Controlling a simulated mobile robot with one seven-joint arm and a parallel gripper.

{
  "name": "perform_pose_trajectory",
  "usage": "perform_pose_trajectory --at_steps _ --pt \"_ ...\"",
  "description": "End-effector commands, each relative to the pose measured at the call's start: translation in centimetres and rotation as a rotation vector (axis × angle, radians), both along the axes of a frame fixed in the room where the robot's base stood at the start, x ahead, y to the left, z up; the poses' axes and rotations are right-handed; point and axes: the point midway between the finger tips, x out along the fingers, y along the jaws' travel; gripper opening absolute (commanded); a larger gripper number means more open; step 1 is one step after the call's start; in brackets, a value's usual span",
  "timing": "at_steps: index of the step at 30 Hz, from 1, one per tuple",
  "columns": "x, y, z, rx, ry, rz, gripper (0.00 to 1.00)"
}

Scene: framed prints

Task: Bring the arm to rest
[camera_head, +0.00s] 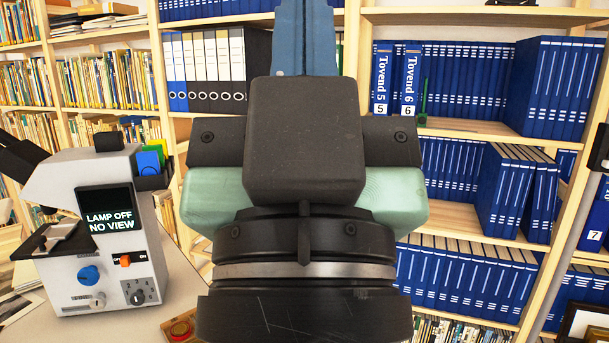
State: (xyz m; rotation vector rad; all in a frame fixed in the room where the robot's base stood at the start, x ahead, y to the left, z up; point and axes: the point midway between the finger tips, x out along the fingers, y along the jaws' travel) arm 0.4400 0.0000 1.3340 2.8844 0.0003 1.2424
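My gripper (304,35) fills the middle of the head view, seen from behind. Its dark wrist and housing, with a silver ring and pale green sides, stand in front of the shelves. A blue, upright part rises above the housing to the top edge.
A white microscope-like device (75,270) stands on a pale table at left; its screen reads "LAMP OFF NO VIEW". Behind are wooden shelves (470,128) with blue volumes (460,85) and binders (208,70).

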Motion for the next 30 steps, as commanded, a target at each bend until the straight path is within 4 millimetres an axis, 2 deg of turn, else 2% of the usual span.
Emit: perform_pose_trajectory --at_steps 1,12,15,21,30 --pt "0.0 0.0 3.3 0.0 0.001 0.0 0.0" --pt "0.0 0.0 14.5 0.0 0.001 0.001 0.0" --pt "0.0 0.0 16.9 0.0 0.002 0.001 0.0" --pt "0.0 0.0 19.5 0.0 0.002 0.001 0.0" --pt "0.0 0.0 19.7 0.0 0.002 0.001 0.0"
